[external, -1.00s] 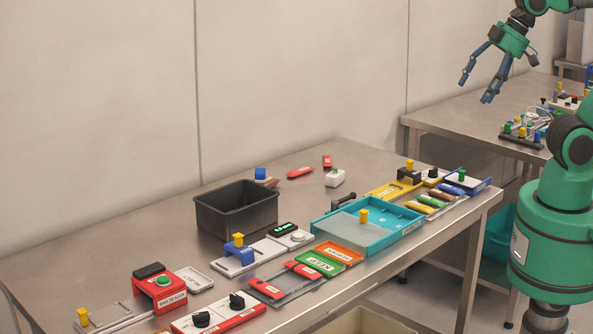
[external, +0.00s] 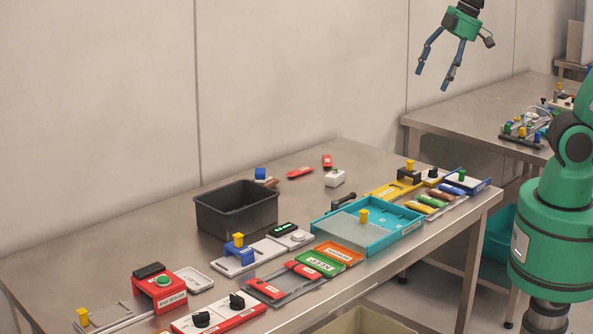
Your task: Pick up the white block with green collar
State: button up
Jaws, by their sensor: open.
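The white block with green collar (external: 334,178) sits on the metal table, right of the dark bin and near the back edge. Only a little green shows at its top. My gripper (external: 433,83) is open and empty, its blue fingers pointing down. It hangs in the air well above the table, up and to the right of the block, and touches nothing.
A dark grey bin (external: 236,208) stands left of the block. Red pieces (external: 299,172) lie just behind it. A turquoise tray (external: 367,228) and a yellow fixture (external: 393,190) are in front and right. Bare table (external: 290,200) surrounds the block.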

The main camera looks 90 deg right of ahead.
jog(key=w+d+f+n+g, duration=0.1)
jog(key=w+d+f+n, duration=0.1)
jog(key=w+d, duration=0.65)
jog(key=n+g+y+p, duration=0.2)
jog(key=n+g, duration=0.1)
jog(key=n, duration=0.4)
send_over(330, 172)
jog(key=d, duration=0.2)
notch_tip(330, 172, down, 28)
jog(key=shift+s+d+r, duration=0.2)
jog(key=shift+s, duration=0.2)
jog(key=shift+w+a+f, duration=0.1)
jog(key=shift+a+f, duration=0.05)
jog(key=shift+f, duration=1.25)
jog(key=shift+w+a+f, duration=0.1)
jog(key=shift+a+f, duration=0.05)
jog(key=shift+f, duration=1.3)
jog(key=shift+w+a+f, duration=0.1)
jog(key=shift+a+f, duration=0.05)
jog(key=shift+f, duration=1.25)
jog(key=shift+f, duration=0.15)
jog(key=shift+w+a+f+b, duration=0.15)
jog(key=shift+f+b, duration=0.1)
jog(key=shift+f, duration=1)
jog(key=shift+s+a+f+b, duration=0.1)
jog(key=shift+a+f+b, duration=0.1)
jog(key=shift+f, duration=1)
